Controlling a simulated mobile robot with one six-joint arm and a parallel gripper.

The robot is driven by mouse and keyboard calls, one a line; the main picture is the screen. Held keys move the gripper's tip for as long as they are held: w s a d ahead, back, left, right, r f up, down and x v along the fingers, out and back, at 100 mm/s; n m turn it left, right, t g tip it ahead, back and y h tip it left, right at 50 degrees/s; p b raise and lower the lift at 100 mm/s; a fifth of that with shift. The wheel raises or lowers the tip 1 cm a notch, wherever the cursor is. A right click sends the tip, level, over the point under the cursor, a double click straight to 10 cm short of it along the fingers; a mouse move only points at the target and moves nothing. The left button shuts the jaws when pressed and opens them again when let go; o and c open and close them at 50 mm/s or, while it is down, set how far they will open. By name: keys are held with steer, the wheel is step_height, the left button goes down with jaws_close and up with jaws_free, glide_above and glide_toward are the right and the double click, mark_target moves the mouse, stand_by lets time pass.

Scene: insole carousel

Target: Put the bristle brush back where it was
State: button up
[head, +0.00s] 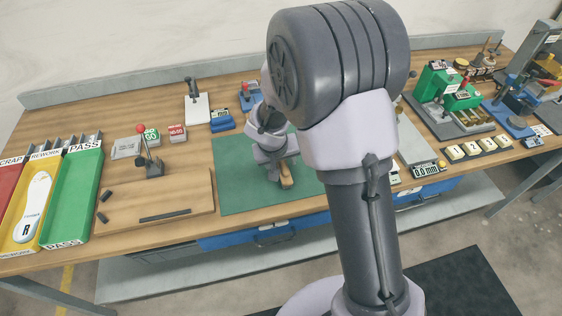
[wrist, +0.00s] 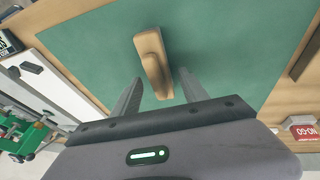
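The bristle brush, a tan wooden block with a raised grip, lies on the green mat (head: 240,188). In the wrist view the brush (wrist: 150,48) reaches from ahead of my fingers to between them. In the head view only a small tan part of it (head: 287,180) shows beside my gripper (head: 279,172); my arm hides much there. In the wrist view my gripper (wrist: 160,77) is open, with green mat visible between the brush and each finger. Its bristles cannot be seen.
Left of the mat are a wooden board (head: 185,203) with dark strips and the SCRAP, REWORK and PASS trays (head: 76,215). A green machine (head: 440,90) and numbered blocks (head: 478,147) stand at the right. The mat's left part is clear.

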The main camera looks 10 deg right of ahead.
steer(key=shift+r, duration=0.15)
steer(key=s+r+m+p, duration=0.15)
steer(key=s+r, duration=0.25)
steer(key=r, duration=0.5)
steer(key=s+r+p, duration=0.3)
steer(key=s+r, duration=0.1)
steer(key=r, duration=0.5)
steer(key=s+a+r+m+t+y, duration=0.1)
steer(key=s+r+y, duration=0.1)
steer(key=s+r, duration=0.3)
steer(key=s+a+r+m+t+y, duration=0.1)
steer(key=s+r, duration=0.3)
steer(key=s, duration=0.8)
steer(key=shift+s+a+r+m+y, duration=0.25)
steer(key=shift+a+r+m+y, duration=0.15)
steer(key=shift+a+y, duration=0.25)
step_height(320, 180, down, 6)
steer(key=b, duration=0.6)
steer(key=shift+f, duration=0.1)
